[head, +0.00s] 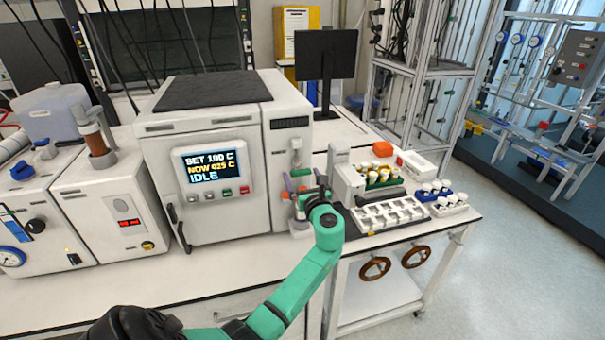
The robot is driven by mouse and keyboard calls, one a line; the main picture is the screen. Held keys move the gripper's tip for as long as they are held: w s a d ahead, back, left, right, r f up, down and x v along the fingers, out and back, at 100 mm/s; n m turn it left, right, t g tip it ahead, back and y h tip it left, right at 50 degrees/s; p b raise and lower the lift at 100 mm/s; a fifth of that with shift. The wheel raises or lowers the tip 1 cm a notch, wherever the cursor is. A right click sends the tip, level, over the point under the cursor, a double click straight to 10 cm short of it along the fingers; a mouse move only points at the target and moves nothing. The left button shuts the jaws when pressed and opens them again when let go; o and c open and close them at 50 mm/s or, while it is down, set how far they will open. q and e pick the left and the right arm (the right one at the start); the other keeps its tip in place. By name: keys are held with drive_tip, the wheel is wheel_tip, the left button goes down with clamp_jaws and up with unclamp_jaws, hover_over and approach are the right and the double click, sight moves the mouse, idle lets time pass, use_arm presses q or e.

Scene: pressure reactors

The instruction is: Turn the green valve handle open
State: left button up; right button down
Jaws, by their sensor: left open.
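A small green valve handle (301,172) shows on the right side of the white reactor cabinet (215,160), just above and behind my left gripper. My left gripper (304,194) is at the end of the green arm that rises from the bottom of the head view. It is open, close to the valve fittings beside the cabinet. The gripper's own wrist partly hides the fittings, and I cannot tell whether it touches the handle. My right gripper is not in view.
White instruments (110,205) stand at left. The bench front is clear.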

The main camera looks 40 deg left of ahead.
use_arm(q)
drive_tip(key=shift+w, duration=0.1)
drive_tip(key=shift+c, duration=0.6)
drive_tip(key=c, duration=1.1)
